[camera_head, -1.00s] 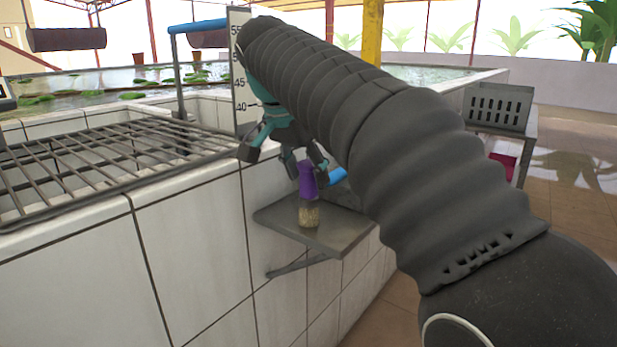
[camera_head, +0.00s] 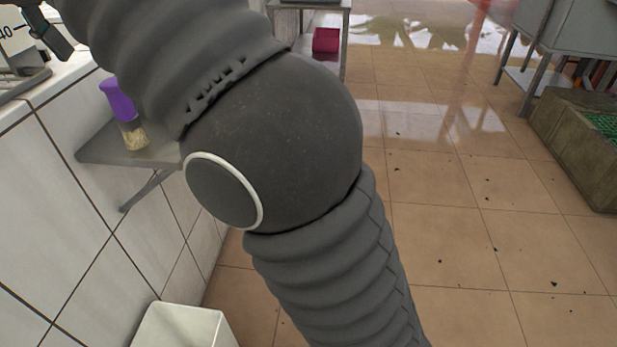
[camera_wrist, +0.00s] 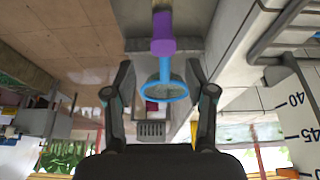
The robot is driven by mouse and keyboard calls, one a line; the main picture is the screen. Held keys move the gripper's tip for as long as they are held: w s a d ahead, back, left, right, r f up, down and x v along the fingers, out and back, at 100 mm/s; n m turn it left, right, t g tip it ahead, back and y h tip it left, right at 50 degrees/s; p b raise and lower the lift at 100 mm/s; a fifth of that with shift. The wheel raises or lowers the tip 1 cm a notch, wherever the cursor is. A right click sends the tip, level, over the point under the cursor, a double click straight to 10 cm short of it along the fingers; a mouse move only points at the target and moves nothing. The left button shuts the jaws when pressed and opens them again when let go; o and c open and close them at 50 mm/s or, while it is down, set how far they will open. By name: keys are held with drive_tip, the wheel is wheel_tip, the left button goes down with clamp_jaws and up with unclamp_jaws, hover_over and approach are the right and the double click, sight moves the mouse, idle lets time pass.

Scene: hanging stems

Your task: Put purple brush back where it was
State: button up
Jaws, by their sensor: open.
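The purple brush (camera_head: 122,107) stands on a small grey wall shelf (camera_head: 150,157), pale bristles down and purple handle up, leaning a little. In the wrist view the brush (camera_wrist: 163,38) lies just beyond my open gripper (camera_wrist: 160,74), in line with the gap between the fingers. A blue ring (camera_wrist: 165,92) shows between the fingers, at the handle's end; I cannot tell whether it is joined to the brush. The fingers are apart with nothing clamped. In the head view only a dark piece of my gripper shows at the upper left; my arm hides the rest.
The white tiled wall (camera_head: 60,180) carries the shelf. A metal grate (camera_wrist: 290,25) and a number scale (camera_wrist: 300,115) are at the right in the wrist view. A white bin (camera_head: 185,328) stands below. The tiled floor (camera_head: 450,230) at the right is mostly clear.

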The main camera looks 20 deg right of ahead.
drive_tip(key=s+d+f+n, duration=0.1)
drive_tip(key=d+f, duration=0.2)
drive_tip(key=d, duration=0.4)
drive_tip(key=s+d+f+n+y, duration=0.1)
drive_tip(key=s+d+f, duration=0.15)
drive_tip(key=d, duration=0.45)
drive_tip(key=s+d+f+n, duration=0.1)
drive_tip(key=d+f, duration=0.2)
drive_tip(key=d, duration=0.5)
drive_tip(key=s+d+f, duration=0.5)
drive_tip(key=s+f, duration=0.1)
drive_tip(key=f, duration=0.3)
drive_tip(key=s+d+f+n+t, duration=0.1)
drive_tip(key=s+d+f, duration=0.4)
drive_tip(key=f, duration=0.5)
drive_tip(key=shift+s+d+y, duration=0.15)
drive_tip(key=shift+s+y, duration=0.25)
drive_tip(key=shift+s, duration=0.85)
drive_tip(key=shift+c, duration=0.2)
